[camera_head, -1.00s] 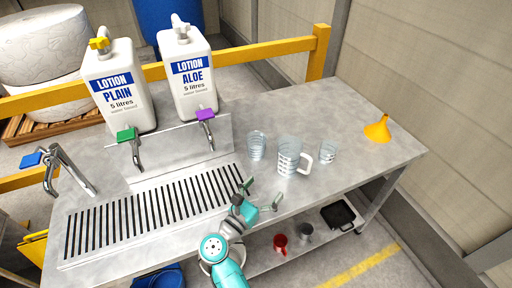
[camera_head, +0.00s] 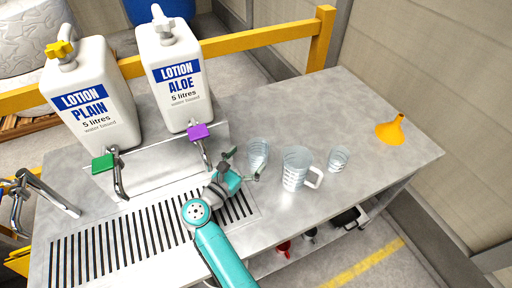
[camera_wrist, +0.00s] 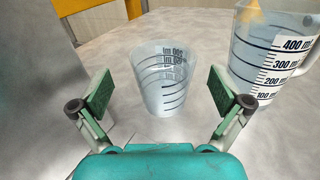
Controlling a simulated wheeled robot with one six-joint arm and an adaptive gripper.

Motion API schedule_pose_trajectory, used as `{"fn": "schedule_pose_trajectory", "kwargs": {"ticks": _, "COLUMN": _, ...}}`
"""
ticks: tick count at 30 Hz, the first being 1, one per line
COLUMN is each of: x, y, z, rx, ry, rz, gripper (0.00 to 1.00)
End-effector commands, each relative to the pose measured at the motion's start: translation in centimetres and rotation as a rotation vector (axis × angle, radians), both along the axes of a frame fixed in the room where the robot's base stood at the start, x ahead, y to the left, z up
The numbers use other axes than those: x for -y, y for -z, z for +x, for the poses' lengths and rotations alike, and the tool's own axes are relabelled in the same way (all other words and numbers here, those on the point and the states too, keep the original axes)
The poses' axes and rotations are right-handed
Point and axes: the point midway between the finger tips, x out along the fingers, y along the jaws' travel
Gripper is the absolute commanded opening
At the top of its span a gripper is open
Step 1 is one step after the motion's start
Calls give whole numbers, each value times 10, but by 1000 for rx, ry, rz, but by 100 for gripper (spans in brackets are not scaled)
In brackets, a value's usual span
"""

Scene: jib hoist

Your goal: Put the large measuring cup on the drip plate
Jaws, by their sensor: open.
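The larger of two handleless clear measuring cups (camera_head: 258,155) stands upright on the steel table, right of the drip plate (camera_head: 120,246), a slotted grille. My gripper (camera_head: 243,167) is open and low over the table, facing this cup. In the wrist view the cup (camera_wrist: 160,80) stands ahead, centred between the spread fingers (camera_wrist: 160,95), with nothing gripped. Whether the fingertips reach past its near wall I cannot tell. A clear measuring jug with a white handle (camera_head: 296,169) stands just right of it, also in the wrist view (camera_wrist: 268,60). A smaller measuring cup (camera_head: 338,158) is farther right.
Two white lotion containers, PLAIN (camera_head: 92,95) and ALOE (camera_head: 175,78), stand behind the drip plate, with green (camera_head: 103,164) and purple (camera_head: 198,132) taps over it. An orange funnel (camera_head: 391,129) sits at the right end. The table's back middle is clear.

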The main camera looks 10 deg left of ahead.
Motion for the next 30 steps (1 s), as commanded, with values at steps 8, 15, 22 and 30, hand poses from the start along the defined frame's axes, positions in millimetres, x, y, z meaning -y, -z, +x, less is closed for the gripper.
{"fn": "schedule_pose_trajectory", "kwargs": {"ticks": 8, "x": 11, "y": 0, "z": 21, "rx": 0, "ry": 2, "rz": 0, "gripper": 100}}
{"fn": "schedule_pose_trajectory", "kwargs": {"ticks": 15, "x": 21, "y": 1, "z": 42, "rx": 0, "ry": 3, "rz": -1, "gripper": 100}}
{"fn": "schedule_pose_trajectory", "kwargs": {"ticks": 22, "x": 33, "y": 1, "z": 66, "rx": 0, "ry": 2, "rz": -1, "gripper": 100}}
{"fn": "schedule_pose_trajectory", "kwargs": {"ticks": 30, "x": 33, "y": 1, "z": 67, "rx": 0, "ry": 0, "rz": 0, "gripper": 88}}
